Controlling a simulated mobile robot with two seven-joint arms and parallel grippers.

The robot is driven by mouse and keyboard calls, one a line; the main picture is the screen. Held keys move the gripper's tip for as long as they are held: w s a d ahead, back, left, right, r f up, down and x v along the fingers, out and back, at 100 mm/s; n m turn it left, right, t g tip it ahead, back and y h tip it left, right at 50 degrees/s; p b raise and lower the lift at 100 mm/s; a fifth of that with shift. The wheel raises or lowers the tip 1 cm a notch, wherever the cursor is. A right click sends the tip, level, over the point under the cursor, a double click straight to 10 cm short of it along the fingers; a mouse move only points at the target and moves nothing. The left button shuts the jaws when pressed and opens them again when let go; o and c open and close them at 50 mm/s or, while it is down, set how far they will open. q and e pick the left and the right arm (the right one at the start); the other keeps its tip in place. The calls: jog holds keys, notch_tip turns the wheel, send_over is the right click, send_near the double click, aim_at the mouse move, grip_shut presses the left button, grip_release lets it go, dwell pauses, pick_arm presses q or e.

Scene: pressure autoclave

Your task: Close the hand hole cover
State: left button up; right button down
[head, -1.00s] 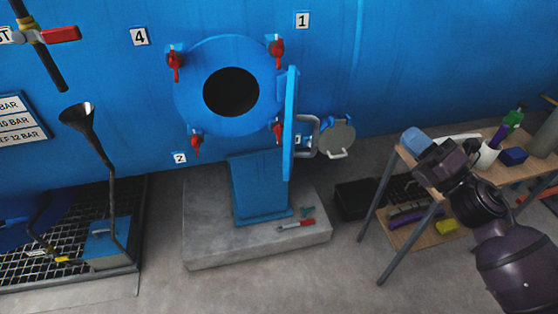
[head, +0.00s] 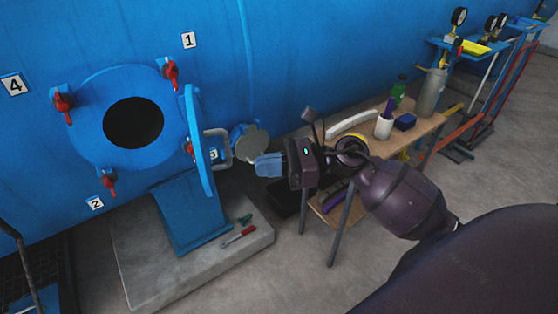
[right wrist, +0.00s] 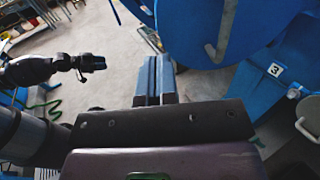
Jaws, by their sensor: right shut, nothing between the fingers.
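The round blue hand hole cover (head: 199,140) stands open, seen nearly edge-on, at the right of the flange (head: 90,140) around the dark hand hole (head: 133,122). Its grey handle (head: 222,160) faces right. In the right wrist view the cover (right wrist: 190,30) is close ahead at the upper right, with its handle (right wrist: 222,35). My right gripper (head: 260,166) is shut and empty, to the right of the handle and apart from it; its blue fingers (right wrist: 153,80) lie together. My left gripper (right wrist: 98,63) shows small in the right wrist view, its jaws unclear.
Red clamps (head: 170,72) sit around the flange. A small grey round lid (head: 250,145) is behind my right gripper. A red-handled tool (head: 240,236) lies on the concrete plinth (head: 150,285). A wooden bench (head: 405,140) with containers stands right. Floor in front is clear.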

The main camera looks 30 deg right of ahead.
aim_at(207, 172)
jog(key=p+x, duration=0.1)
jog(key=x, duration=0.8)
jog(key=shift+p, duration=0.4)
jog(key=shift+f, duration=0.1)
jog(key=shift+a, duration=0.1)
jog(key=shift+w+a, duration=0.1)
